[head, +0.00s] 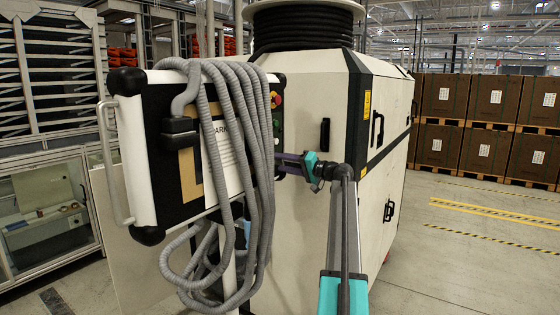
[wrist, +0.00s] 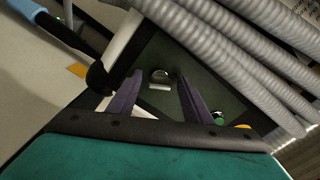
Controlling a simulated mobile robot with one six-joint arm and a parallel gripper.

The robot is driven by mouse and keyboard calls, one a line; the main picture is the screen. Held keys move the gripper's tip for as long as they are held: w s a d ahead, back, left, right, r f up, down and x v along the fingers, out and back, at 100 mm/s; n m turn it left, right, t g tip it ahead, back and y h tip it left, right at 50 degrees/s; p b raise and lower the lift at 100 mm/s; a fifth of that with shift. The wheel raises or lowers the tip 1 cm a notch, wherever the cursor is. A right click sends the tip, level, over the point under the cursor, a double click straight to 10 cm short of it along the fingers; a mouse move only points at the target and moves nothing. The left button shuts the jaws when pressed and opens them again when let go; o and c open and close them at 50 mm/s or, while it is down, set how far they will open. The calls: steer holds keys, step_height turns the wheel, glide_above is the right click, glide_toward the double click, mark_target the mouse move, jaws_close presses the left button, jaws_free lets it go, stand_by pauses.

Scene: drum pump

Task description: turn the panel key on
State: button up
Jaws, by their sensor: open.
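In the head view my gripper (head: 283,162) points left at the panel's side by the hanging hose. The key is hidden there. A red button (head: 275,100) shows on the panel box (head: 140,180).
A grey corrugated hose (head: 262,150) hangs over the panel box, close to my gripper; it also crosses the upper right of the wrist view (wrist: 240,60). Green (wrist: 218,117) and yellow (wrist: 243,126) buttons sit near the right finger. The cream machine cabinet (head: 310,110) stands behind.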

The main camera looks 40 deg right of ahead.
steer(key=shift+w+a, duration=0.15)
steer(key=shift+w, duration=0.5)
steer(key=shift+c, duration=0.2)
steer(key=c, duration=1)
steer(key=shift+m, duration=0.3)
steer(key=shift+m+b, duration=0.35)
steer(key=shift+m, duration=0.75)
steer(key=m, duration=0.3)
steer(key=m+p, duration=0.1)
steer(key=m, duration=0.5)
